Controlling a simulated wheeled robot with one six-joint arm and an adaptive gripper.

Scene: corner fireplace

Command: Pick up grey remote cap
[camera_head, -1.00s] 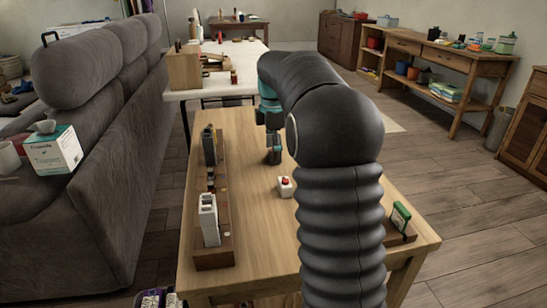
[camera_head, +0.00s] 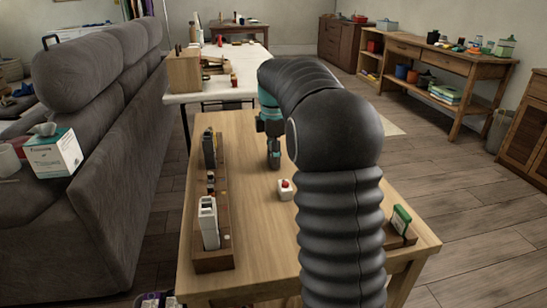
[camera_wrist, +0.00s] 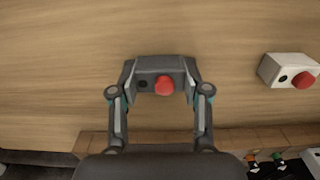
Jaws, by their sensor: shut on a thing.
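The grey remote cap (camera_wrist: 149,66) is a small dark grey block with a round red button and a dark hole on its face. In the wrist view it sits between the fingers of my gripper (camera_wrist: 160,86), which is shut on its two sides. In the head view my gripper (camera_head: 273,162) is low over the far part of the wooden table (camera_head: 250,240). The cap cannot be made out there, and I cannot tell whether it touches the table.
A white block with a red button (camera_head: 285,190) stands nearer on the table; it also shows in the wrist view (camera_wrist: 286,70). A wooden rack (camera_head: 214,259) with several upright items runs along the left edge. A green-and-white item (camera_head: 401,217) stands at right.

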